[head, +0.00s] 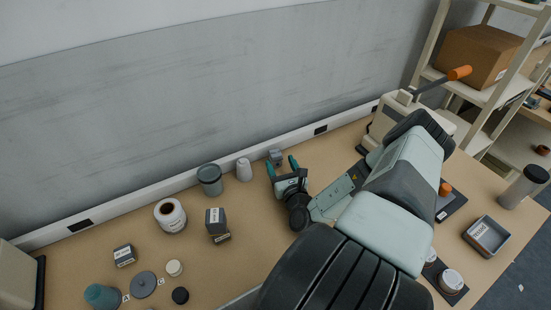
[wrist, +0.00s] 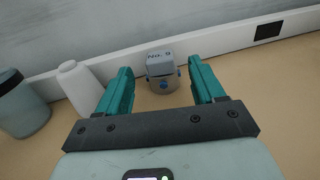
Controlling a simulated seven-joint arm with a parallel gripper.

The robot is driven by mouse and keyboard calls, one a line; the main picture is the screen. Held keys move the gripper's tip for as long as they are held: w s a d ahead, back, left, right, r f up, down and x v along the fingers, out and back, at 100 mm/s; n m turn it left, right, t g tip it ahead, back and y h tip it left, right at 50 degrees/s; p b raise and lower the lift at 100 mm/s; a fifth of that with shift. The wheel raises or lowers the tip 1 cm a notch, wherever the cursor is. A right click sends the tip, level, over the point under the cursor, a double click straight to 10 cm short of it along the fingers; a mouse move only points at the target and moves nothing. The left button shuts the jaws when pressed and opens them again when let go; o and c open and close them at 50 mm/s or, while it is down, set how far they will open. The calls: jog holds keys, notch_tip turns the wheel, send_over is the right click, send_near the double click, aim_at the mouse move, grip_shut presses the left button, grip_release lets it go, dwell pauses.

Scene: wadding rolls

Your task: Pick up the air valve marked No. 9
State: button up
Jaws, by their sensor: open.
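The air valve marked No. 9 (wrist: 161,70) is a small grey block-shaped piece with a blue dot on its front. In the wrist view it stands upright on the table near the wall, just beyond and between my open fingers. It also shows in the head view (head: 275,156), small, near the wall just beyond my fingertips. My gripper (head: 281,165) has teal fingers spread apart with nothing between them. In the wrist view my gripper (wrist: 163,78) points toward the valve, with a finger on each side of the line to it.
The wall trim (head: 200,180) runs close behind the valve.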

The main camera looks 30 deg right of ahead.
aim_at(274, 150)
jog(key=shift+w+d, duration=0.1)
jog(key=shift+w, duration=0.55)
jog(key=x, duration=0.6)
jog(key=shift+w, duration=0.1)
jog(key=shift+c, duration=0.3)
jog(key=c, duration=1.1)
